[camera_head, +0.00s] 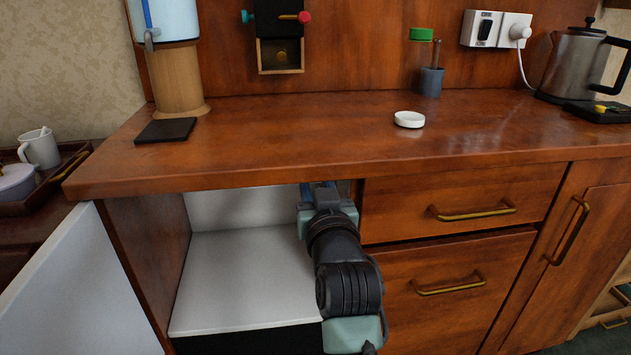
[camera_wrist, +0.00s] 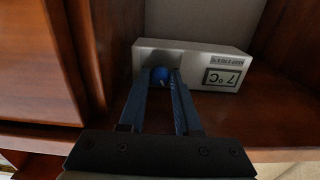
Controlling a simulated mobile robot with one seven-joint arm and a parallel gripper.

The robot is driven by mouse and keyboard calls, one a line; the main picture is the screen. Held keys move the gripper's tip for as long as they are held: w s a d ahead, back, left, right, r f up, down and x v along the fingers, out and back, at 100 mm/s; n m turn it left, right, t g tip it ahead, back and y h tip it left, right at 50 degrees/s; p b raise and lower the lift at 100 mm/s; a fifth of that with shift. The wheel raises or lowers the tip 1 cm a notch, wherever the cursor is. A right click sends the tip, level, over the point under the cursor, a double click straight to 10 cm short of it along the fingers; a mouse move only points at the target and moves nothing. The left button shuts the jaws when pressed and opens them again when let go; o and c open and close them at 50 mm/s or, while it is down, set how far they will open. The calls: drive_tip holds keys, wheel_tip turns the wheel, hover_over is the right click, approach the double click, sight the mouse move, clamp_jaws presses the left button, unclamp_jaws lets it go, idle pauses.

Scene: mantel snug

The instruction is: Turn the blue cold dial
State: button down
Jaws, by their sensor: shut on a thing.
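The blue cold dial (camera_wrist: 159,75) sits on the face of a white box (camera_wrist: 192,62) that carries a small display reading 7 °C, upside down in the wrist view. My gripper (camera_wrist: 161,80) has its two blue fingers on either side of the dial and is shut on it. In the head view my gripper (camera_head: 318,190) reaches under the countertop into the open cabinet. The dial and the white box are hidden there by the countertop.
The wooden countertop (camera_head: 260,140) overhangs my arm. A white cabinet door (camera_head: 75,290) stands open at the left. Drawers with brass handles (camera_head: 473,212) are close on the right. A white shelf (camera_head: 240,280) lies bare inside the cabinet. A small white dish (camera_head: 409,119) stands on the countertop.

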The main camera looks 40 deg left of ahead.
drive_tip(key=m+p, duration=0.9)
drive_tip(key=m, duration=0.2)
idle(0.3)
drive_tip(key=shift+m+p, duration=0.3)
drive_tip(key=shift+m, duration=0.2)
drive_tip(key=c, duration=0.6)
unclamp_jaws()
drive_tip(key=shift+r, duration=0.15)
